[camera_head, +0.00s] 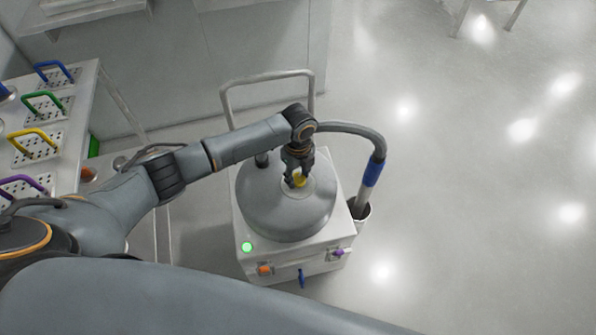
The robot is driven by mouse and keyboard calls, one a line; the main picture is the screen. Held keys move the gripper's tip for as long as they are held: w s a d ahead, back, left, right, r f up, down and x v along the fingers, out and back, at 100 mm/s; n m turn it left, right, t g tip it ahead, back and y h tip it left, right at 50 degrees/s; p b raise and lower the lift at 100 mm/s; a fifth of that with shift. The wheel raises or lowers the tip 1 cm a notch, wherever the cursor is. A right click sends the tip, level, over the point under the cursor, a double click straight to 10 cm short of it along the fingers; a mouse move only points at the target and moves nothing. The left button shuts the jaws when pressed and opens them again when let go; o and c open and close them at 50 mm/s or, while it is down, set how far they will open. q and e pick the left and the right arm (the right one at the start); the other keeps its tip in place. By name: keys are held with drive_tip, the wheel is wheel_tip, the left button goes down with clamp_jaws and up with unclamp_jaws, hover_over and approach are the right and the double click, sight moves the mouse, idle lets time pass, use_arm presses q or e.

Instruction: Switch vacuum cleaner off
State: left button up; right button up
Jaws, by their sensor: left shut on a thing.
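The vacuum cleaner (258,212) stands on the floor in the middle of the view, with a grey domed top on a white boxy base. A green round light (247,247) glows at its front left corner. My right gripper is not in view.
A push handle (224,100) rises behind the vacuum cleaner. A hose (372,140) curves to a blue-banded wand (370,174) in a holder at its right. A cart (86,100) with coloured-handled plates stands at the left. The floor at the right is clear.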

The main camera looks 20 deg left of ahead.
use_arm(q)
drive_tip(key=n+p, duration=0.3)
drive_tip(key=shift+r+n, duration=0.2)
drive_tip(key=shift+n, duration=0.1)
drive_tip(key=n+p, duration=0.3)
drive_tip(key=n, duration=0.1)
drive_tip(key=shift+s+n, duration=0.1)
drive_tip(key=shift+n, duration=0.2)
drive_tip(key=n+p, duration=0.2)
drive_tip(key=n, duration=0.2)
drive_tip(key=shift+f, duration=0.1)
drive_tip(key=shift+f+n+p, duration=0.1)
drive_tip(key=shift+n+p, duration=0.75)
drive_tip(key=shift+n, duration=1.25)
drive_tip(key=o, duration=1.2)
drive_tip(key=shift+c, duration=0.2)
